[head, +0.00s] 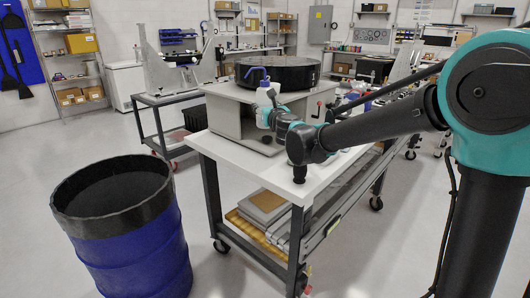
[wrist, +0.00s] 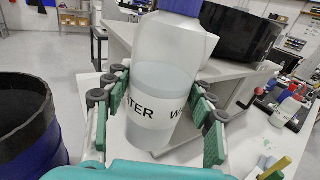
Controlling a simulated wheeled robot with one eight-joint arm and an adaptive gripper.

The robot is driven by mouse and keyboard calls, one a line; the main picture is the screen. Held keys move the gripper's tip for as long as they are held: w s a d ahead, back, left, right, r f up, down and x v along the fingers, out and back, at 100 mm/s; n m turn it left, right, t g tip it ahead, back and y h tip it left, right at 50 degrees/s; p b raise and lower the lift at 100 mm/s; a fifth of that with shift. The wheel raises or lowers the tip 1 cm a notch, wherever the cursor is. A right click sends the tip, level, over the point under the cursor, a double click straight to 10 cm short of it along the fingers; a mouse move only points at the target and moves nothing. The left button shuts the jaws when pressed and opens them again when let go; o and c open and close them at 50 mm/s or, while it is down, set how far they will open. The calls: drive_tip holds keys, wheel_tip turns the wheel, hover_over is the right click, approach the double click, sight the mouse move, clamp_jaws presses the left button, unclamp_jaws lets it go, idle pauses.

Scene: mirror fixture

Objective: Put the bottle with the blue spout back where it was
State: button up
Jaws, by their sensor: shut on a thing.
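The bottle with the blue spout (head: 266,104) is a translucent wash bottle, partly filled. It is held up in front of the grey fixture on the white-topped cart. In the wrist view the bottle (wrist: 160,85) stands nearly upright between the green finger pads, and its label reads "TER" and "W". My gripper (head: 272,120) is shut on the bottle, and its fingers flank it in the wrist view (wrist: 158,112). The bottle's base is partly hidden, so I cannot tell from the head view how far it is above the cart top.
The white cart top (head: 225,148) has free room at its front left. A grey fixture (head: 228,113) carries a round black piece (head: 280,73). Other small bottles (wrist: 285,110) stand at the right in the wrist view. A blue barrel (head: 135,245) stands left of the cart.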

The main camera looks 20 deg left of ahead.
wheel_tip(320, 180, down, 18)
idle(0.6)
drive_tip(key=o, duration=0.8)
drive_tip(key=shift+f, duration=0.15)
